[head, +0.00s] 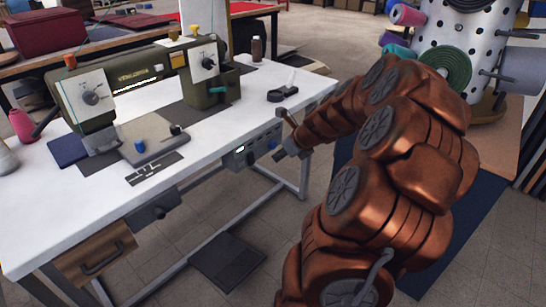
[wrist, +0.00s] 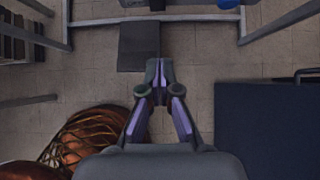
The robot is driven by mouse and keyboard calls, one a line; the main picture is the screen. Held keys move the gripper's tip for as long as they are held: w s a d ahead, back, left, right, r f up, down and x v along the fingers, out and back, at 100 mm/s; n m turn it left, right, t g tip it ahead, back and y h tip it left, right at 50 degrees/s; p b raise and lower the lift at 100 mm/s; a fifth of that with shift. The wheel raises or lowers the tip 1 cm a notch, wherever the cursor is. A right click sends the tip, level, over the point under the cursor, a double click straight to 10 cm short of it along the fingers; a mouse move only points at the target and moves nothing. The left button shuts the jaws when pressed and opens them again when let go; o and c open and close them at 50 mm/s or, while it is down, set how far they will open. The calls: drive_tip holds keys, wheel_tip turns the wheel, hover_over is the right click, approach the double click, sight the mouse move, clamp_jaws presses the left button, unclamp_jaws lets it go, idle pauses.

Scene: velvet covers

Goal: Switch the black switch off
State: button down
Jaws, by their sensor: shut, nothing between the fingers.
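A grey control box (head: 245,152) hangs under the right front edge of the white table (head: 225,125). It has a small lit green spot and a blue knob (head: 272,143). Dark marks show on its face, but I cannot make out the black switch for sure. My gripper (head: 280,156) is just right of the box, in front of it as seen from the head. In the wrist view my gripper (wrist: 158,72) is shut and empty, pointing toward the box (wrist: 180,4), which is cut by the top edge. The blue knob (wrist: 228,3) shows there too.
A green sewing machine (head: 135,78) stands on the table, with a pink thread cone (head: 22,125). A dark pedal (head: 228,262) lies on the floor below. Table legs and a crossbar frame the space. A spotted white drum (head: 455,50) with fabric rolls stands right.

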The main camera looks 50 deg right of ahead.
sight(251, 159)
drive_tip(key=w+f+b, duration=0.1)
drive_tip(key=w+f, duration=0.6)
drive_tip(key=w, duration=0.2)
drive_tip(key=shift+w+a, duration=0.15)
drive_tip(key=shift+a, duration=0.05)
